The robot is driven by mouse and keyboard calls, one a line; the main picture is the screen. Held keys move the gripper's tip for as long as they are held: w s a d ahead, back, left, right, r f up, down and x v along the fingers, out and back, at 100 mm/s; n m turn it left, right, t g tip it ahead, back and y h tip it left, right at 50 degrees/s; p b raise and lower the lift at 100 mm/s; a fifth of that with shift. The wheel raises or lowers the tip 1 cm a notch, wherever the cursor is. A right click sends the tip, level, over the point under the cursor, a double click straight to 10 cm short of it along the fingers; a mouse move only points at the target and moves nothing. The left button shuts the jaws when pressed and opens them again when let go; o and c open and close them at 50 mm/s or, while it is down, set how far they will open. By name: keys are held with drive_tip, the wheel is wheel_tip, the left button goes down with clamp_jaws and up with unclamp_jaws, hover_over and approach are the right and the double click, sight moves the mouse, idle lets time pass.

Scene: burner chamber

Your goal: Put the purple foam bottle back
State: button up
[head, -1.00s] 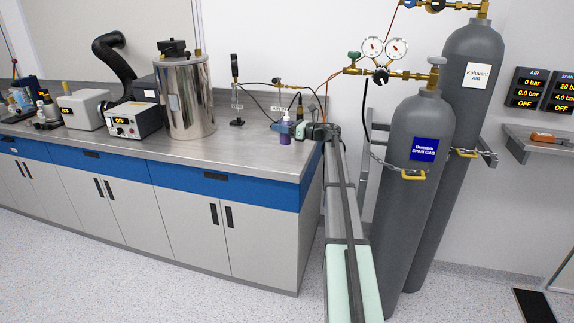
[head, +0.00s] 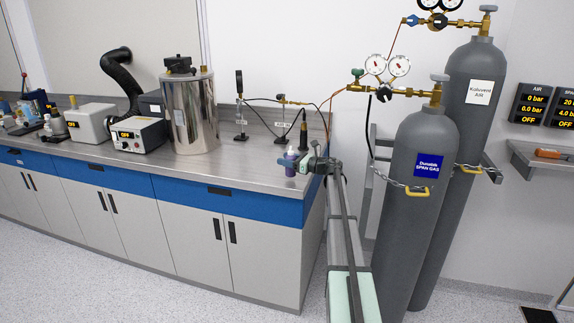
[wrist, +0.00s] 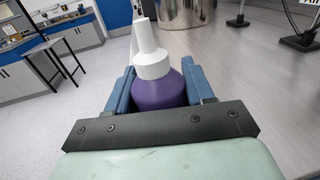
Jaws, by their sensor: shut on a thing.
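The purple foam bottle (head: 291,168) has a white conical cap and stands about upright. It is between my gripper's fingers (wrist: 156,88), which press on its purple body (wrist: 160,94) from both sides. In the head view my gripper (head: 300,163) reaches in from the right at the right end of the steel counter (head: 240,172). The bottle's lower part is hidden by the gripper in the wrist view. I cannot tell whether its base touches the counter.
A shiny metal cylinder (head: 195,115) and a small instrument box (head: 140,134) stand further left. Black-based stands (head: 240,120) with tubing are behind the bottle. Two grey gas cylinders (head: 415,190) stand right of the counter. The counter between bottle and metal cylinder is clear.

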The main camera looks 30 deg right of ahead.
drive_tip(key=shift+f, duration=0.9)
drive_tip(key=shift+f, duration=0.1)
drive_tip(key=o, duration=1.3)
drive_tip(key=v, duration=0.7)
drive_tip(key=shift+s+d, duration=0.2)
